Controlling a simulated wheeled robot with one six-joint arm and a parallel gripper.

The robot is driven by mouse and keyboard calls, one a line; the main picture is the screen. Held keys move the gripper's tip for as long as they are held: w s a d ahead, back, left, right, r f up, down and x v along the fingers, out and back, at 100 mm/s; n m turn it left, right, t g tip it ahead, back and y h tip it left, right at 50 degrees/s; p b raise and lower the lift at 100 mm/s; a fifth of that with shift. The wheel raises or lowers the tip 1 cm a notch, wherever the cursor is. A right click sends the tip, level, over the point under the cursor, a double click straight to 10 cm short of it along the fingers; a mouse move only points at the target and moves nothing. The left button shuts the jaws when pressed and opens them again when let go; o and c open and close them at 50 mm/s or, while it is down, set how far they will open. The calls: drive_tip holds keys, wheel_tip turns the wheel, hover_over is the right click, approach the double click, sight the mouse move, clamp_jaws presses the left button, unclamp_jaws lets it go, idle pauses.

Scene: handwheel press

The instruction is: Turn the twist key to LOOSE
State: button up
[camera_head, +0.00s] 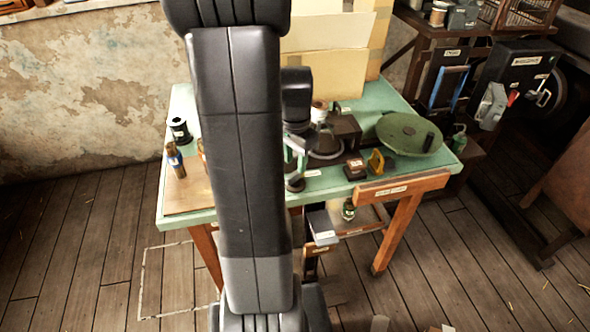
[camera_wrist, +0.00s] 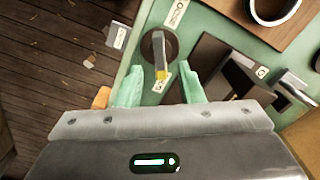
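The twist key (camera_wrist: 160,50) is a grey bar handle with a yellow tip, on a round dark base at the edge of the green table. In the wrist view its yellow tip points down toward a small white label (camera_wrist: 161,83). Another label (camera_wrist: 176,13) lies on the opposite side; I cannot read the wording on either. My gripper (camera_wrist: 162,85) is open, with its two green fingers apart and nothing between them touching the key. The key is just ahead of the fingertips, roughly centred. In the head view my arm partly hides this area.
On the table (camera_head: 226,212), a round green disc (camera_head: 408,133) lies at right. A small brown block (camera_head: 355,168) and a yellow piece (camera_head: 376,161) stand near the front edge. A dark box-like part (camera_wrist: 230,72) sits right of the key in the wrist view.

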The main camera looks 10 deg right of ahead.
sight(295, 173)
drive_tip(key=shift+f, duration=2.25)
clamp_jaws()
